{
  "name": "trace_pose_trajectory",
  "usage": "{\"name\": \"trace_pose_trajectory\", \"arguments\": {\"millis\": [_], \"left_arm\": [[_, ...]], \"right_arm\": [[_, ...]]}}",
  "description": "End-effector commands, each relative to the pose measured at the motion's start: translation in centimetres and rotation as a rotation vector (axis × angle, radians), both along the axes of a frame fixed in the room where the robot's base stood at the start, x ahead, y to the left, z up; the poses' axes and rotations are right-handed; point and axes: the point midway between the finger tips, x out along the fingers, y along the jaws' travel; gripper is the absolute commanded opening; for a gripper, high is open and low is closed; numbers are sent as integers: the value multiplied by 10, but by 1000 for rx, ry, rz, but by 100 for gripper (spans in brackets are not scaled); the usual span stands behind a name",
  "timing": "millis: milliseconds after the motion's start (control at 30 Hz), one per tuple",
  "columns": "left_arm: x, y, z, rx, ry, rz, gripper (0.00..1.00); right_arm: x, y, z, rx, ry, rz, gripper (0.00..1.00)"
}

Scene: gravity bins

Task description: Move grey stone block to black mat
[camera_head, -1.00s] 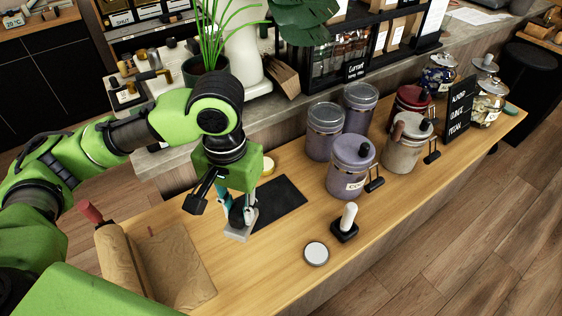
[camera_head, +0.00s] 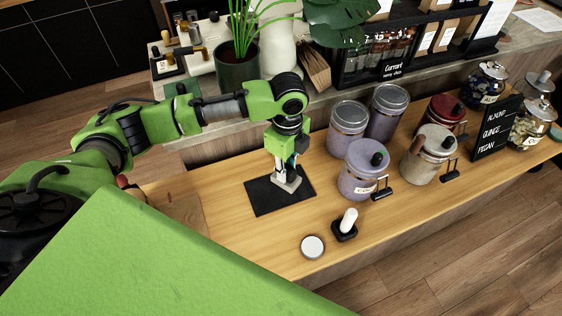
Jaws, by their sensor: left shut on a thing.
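The grey stone block (camera_head: 287,182) is a small light-grey piece between the fingers of my left gripper (camera_head: 286,167). The gripper points down and is shut on the block. The black mat (camera_head: 265,198) is a flat dark rectangle on the wooden counter. The block is over the right part of the mat, inside its outline in the head view. I cannot tell whether the block touches the mat or hangs just above it. The gripper hides the block's upper part. My right gripper is not in view.
Purple canisters (camera_head: 361,178) stand right of the mat. A white-handled tool on a black base (camera_head: 346,225) and a round lid (camera_head: 312,247) lie in front. A potted plant (camera_head: 237,68) stands behind on the grey ledge. The wood left of the mat (camera_head: 225,205) is clear.

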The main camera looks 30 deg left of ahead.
Motion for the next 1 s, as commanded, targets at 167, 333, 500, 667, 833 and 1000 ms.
{"name": "trace_pose_trajectory", "arguments": {"millis": [167,333,500,667,833,1000], "left_arm": [[10,12,-14,1,3,-288,0],[15,20,-26,0,0,-476,0],[17,23,-31,-1,-1,-553,0],[17,23,-31,-1,-2,-560,0],[17,23,-31,-1,-2,-559,0],[17,23,-30,-2,-1,-558,0]], "right_arm": [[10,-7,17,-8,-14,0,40],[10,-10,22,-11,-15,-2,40],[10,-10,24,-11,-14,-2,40],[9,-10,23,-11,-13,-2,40],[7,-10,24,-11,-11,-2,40],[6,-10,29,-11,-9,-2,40]]}}
